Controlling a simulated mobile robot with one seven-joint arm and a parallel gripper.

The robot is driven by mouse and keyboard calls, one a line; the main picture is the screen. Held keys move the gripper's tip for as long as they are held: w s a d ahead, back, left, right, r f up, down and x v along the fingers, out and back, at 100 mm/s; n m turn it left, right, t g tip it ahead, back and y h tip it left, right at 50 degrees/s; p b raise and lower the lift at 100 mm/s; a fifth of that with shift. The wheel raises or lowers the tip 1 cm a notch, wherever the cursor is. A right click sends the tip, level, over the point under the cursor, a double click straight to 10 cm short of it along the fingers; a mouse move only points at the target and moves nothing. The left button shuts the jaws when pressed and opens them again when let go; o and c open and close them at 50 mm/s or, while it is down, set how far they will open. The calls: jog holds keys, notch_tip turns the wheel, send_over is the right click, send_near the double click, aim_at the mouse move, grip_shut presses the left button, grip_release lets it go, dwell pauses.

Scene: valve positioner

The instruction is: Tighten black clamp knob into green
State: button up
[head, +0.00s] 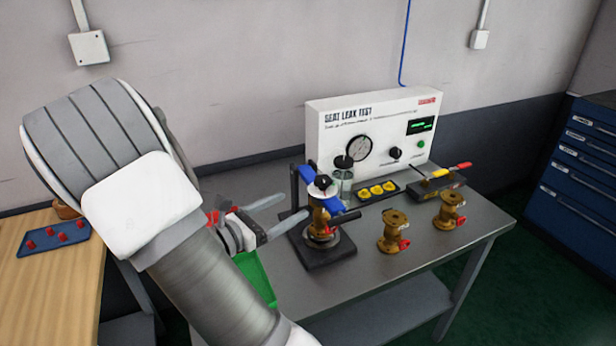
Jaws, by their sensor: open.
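The black clamp knob (323,182) sits on a white disc at the top of a blue clamp frame (307,174). A brass valve (318,215) stands upright under it on a dark base plate (331,254). No green mark can be made out on the disc at this size. My gripper (296,205) is open, its two grey fingers pointing right toward the fixture. In the picture the fingertips lie just left of the clamp and below the knob. Nothing shows between them; whether they touch the fixture I cannot tell.
The white seat leak test box (375,136) stands behind the fixture. A glass jar (343,180) and a tray of yellow parts (365,194) are close by. Two brass valves (394,231) (449,211) stand to the right. A green bin (256,277) is below my gripper.

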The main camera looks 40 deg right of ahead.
aim_at(322, 182)
jog(key=shift+n+t, duration=0.3)
jog(key=shift+n, duration=0.1)
jog(key=d, duration=0.5)
jog(key=w+d, duration=0.1)
jog(key=d, duration=0.5)
jog(key=w+d+b, duration=0.1)
jog(key=d, duration=0.4)
jog(key=shift+w+d+f, duration=0.15)
jog(key=shift+w+d, duration=0.1)
jog(key=shift+d, duration=0.15)
grip_shut()
